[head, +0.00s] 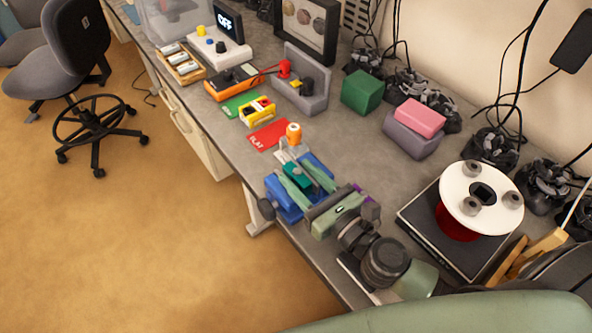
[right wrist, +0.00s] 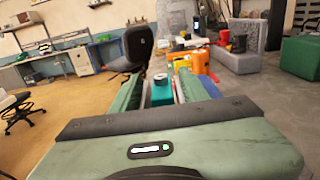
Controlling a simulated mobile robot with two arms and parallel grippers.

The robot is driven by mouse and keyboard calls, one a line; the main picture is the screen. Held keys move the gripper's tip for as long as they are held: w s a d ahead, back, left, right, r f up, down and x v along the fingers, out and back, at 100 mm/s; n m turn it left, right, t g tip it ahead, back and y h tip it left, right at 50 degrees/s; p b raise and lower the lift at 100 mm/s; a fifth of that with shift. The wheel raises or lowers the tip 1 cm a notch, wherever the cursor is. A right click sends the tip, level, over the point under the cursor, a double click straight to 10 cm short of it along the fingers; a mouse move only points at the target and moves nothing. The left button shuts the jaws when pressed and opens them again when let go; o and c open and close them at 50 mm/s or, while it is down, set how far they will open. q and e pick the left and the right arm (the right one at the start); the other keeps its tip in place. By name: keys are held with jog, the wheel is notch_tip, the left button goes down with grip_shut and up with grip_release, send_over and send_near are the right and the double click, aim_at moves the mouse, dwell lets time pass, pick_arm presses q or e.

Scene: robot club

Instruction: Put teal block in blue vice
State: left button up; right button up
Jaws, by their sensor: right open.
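The blue vice (head: 285,211) stands near the front edge of the bench, and my right gripper covers much of it in the head view. The small teal block (head: 299,175) is at the vice, between its blue parts; its seating is partly hidden. My right gripper (head: 306,176) is open over the vice, with its two green fingers on either side of the teal block. In the right wrist view the teal block (right wrist: 162,92) shows between the fingers, apart from at least one of them. My left gripper is not in view.
A red card (head: 269,134), a yellow holder (head: 258,111) and an orange-topped piece (head: 293,132) are beyond the vice. A green cube (head: 362,91) and a pink block (head: 419,117) on a grey one stand at the back. A white-topped turntable (head: 470,190) is at right.

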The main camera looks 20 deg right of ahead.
jog(key=v, duration=0.1)
jog(key=b+v, duration=0.1)
jog(key=v, duration=0.1)
jog(key=b+v, duration=0.1)
jog(key=v, duration=0.1)
jog(key=shift+s+d+f, duration=0.1)
jog(key=shift+s+f, duration=0.15)
jog(key=shift+f, duration=0.05)
jog(key=shift+s+d+r, duration=0.2)
jog(key=shift+s+r, duration=0.15)
